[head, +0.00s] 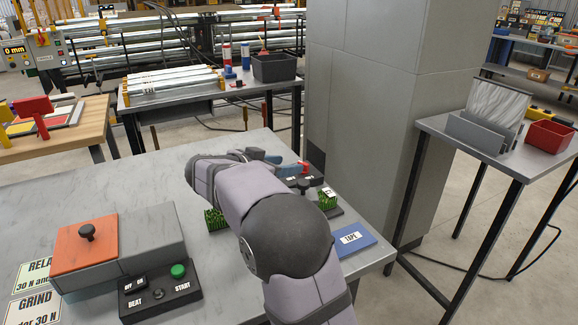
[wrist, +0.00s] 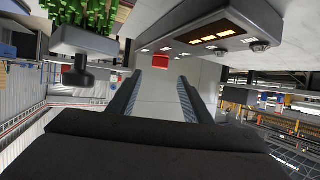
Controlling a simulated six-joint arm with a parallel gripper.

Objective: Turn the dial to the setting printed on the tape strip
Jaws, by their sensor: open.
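A black control box (head: 160,300) at the table's front left has a small dark knob (head: 158,294) beside the word BEAT, an OFF/ON switch and a green START button. A blue pad marked TAPE (head: 351,239) lies at the right edge.
A grey box with an orange lid (head: 88,240) stands at the left. In the wrist view, a device with lit orange panels (wrist: 222,38) and a black knob (wrist: 82,76) under turf show. A grey pillar (head: 375,110) rises behind the table. The table's left back is clear.

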